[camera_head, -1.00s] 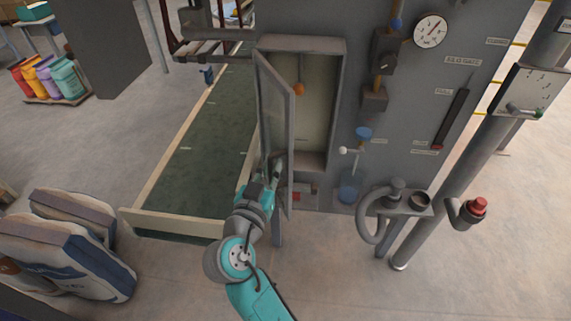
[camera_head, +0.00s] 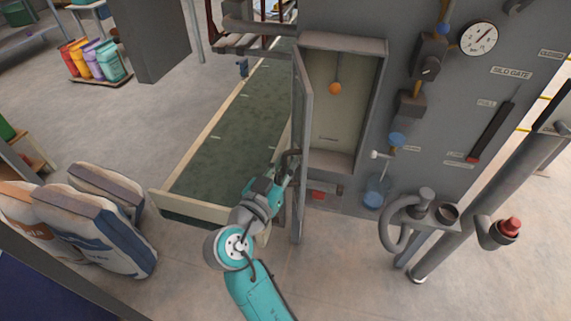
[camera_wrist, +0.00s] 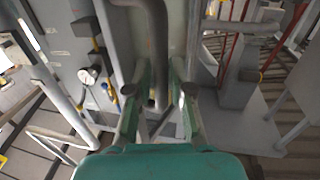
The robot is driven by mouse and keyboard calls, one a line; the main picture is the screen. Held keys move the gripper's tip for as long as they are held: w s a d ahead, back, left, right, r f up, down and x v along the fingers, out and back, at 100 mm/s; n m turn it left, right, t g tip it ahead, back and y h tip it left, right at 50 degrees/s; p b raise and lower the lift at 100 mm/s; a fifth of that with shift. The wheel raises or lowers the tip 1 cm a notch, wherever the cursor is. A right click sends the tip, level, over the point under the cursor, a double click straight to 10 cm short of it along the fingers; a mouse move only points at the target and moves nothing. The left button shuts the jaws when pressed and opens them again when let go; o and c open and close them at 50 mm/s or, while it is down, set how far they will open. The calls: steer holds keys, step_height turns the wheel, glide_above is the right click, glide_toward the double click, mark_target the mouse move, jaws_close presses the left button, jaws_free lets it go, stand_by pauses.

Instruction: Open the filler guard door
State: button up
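The filler guard door (camera_head: 303,150) is a grey-framed panel hinged at the left side of the recessed cabinet (camera_head: 345,42). It stands swung out from the opening and shows nearly edge-on in the head view. My gripper (camera_head: 290,160) is at the door's left, outer side. In the wrist view my gripper (camera_wrist: 160,85) has its two green fingers spread on either side of a dark grey bar (camera_wrist: 157,40), which looks like the door handle. Gaps show beside the bar, so the fingers do not look closed on it. Their exact contact is partly hidden.
A green conveyor bed (camera_head: 235,130) with pale side rails lies left of the door. Filled sacks (camera_head: 95,225) stand at the lower left. A curved grey pipe (camera_head: 390,230) and a red button (camera_head: 511,226) are at the right. Open floor lies in front.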

steer(key=shift+o, duration=0.5)
steer(key=v, duration=1.2)
steer(key=shift+f, duration=0.1)
